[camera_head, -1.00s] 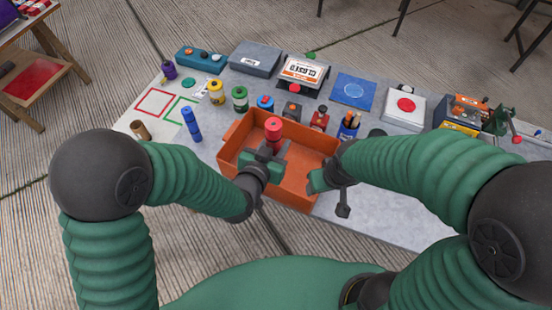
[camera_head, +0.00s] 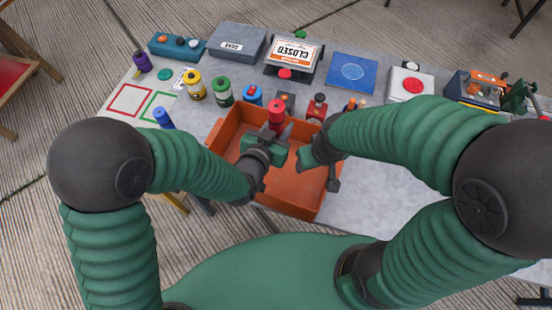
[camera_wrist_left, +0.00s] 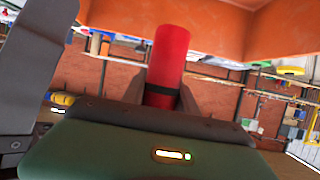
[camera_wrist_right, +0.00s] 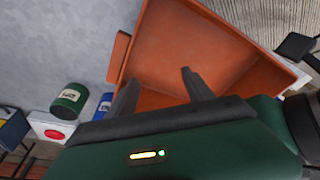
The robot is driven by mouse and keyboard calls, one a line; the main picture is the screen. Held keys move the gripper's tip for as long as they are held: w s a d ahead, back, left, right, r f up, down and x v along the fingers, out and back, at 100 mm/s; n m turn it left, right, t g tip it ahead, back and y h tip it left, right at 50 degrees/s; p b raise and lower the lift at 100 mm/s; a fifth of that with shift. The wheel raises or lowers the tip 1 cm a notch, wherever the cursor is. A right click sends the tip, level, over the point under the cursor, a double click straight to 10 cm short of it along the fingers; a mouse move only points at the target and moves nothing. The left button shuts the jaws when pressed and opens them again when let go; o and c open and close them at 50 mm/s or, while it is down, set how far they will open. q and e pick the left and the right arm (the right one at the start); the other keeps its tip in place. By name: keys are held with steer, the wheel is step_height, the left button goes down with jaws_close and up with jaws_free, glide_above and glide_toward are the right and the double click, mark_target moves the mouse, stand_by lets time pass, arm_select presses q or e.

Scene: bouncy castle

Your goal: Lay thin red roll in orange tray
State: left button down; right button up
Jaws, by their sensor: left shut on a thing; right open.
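The thin red roll (camera_head: 277,111) stands roughly upright in my left gripper (camera_head: 273,135), above the orange tray (camera_head: 218,138). In the left wrist view the red roll (camera_wrist_left: 169,58), with a dark band, rises between the shut fingers. An orange tray wall (camera_wrist_left: 205,22) lies behind it. My right gripper (camera_head: 305,157) is close to the right of the left one, over the tray. In the right wrist view its fingers (camera_wrist_right: 160,95) are spread and empty, with the tray floor (camera_wrist_right: 180,50) beyond them. My arms hide part of the tray.
Yellow (camera_head: 195,87), green (camera_head: 223,92) and blue (camera_head: 163,118) rolls stand left of and behind the tray. A closed sign (camera_head: 295,53) and a blue mat (camera_head: 352,72) are further back.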

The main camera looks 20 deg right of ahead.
mark_target(278, 134)
arm_select(q)
step_height(278, 134, down, 9)
steer(key=a+b, duration=0.1)
steer(key=shift+w+f, duration=0.15)
steer(key=c, duration=1.2)
jaws_free()
steer(key=shift+a, duration=0.1)
steer(key=shift+c, duration=0.2)
steer(key=shift+o, duration=1.5)
arm_select(e)
steer(key=shift+w+a+f, duration=0.1)
steer(key=shift+a+f, duration=0.3)
steer(key=shift+f, duration=0.35)
arm_select(q)
steer(key=shift+d, duration=0.2)
arm_select(e)
steer(key=shift+d, duration=0.1)
steer(key=shift+r, duration=0.1)
